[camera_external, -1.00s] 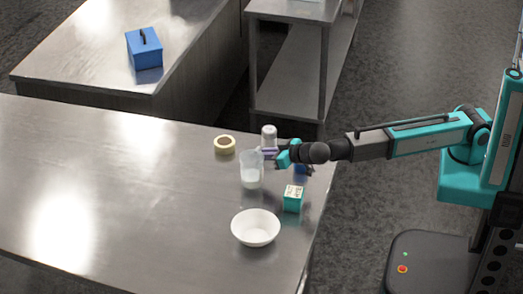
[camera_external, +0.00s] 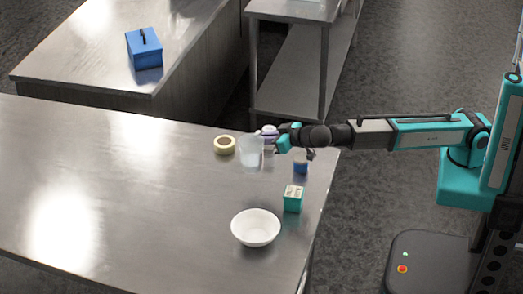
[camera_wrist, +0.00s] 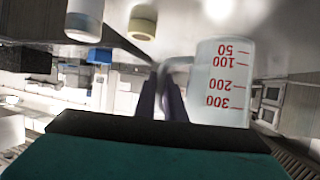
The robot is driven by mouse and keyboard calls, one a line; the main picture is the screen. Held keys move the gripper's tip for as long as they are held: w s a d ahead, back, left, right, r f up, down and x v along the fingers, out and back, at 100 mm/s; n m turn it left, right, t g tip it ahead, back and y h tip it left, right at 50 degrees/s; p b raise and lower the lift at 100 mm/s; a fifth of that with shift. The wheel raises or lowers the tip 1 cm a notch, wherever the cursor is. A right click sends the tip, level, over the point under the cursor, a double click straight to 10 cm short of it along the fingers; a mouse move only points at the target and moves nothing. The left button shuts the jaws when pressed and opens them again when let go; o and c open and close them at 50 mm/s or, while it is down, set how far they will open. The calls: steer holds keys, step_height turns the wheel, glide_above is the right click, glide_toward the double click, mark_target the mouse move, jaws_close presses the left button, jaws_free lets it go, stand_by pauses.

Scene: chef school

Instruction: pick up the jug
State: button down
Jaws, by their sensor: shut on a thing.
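The jug is a clear, whitish measuring jug (camera_external: 250,153). In the wrist view the jug (camera_wrist: 219,90) appears upside down, with red marks reading 50, 100, 200 and 300. My gripper (camera_external: 270,142) is at the jug's right side in the external view. In the wrist view my gripper (camera_wrist: 163,95) has its two purple fingers close together on the jug's handle (camera_wrist: 176,66). The jug looks upright and raised above the table. The exact finger contact is partly hidden.
On the steel table (camera_external: 130,190) are a tape roll (camera_external: 224,145), a small blue item (camera_external: 301,167), a teal box (camera_external: 293,198) and a white bowl (camera_external: 256,228). A blue toolbox (camera_external: 144,48) stands on another counter. The table's left part is clear.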

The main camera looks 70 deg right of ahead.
steer(key=shift+r, duration=0.45)
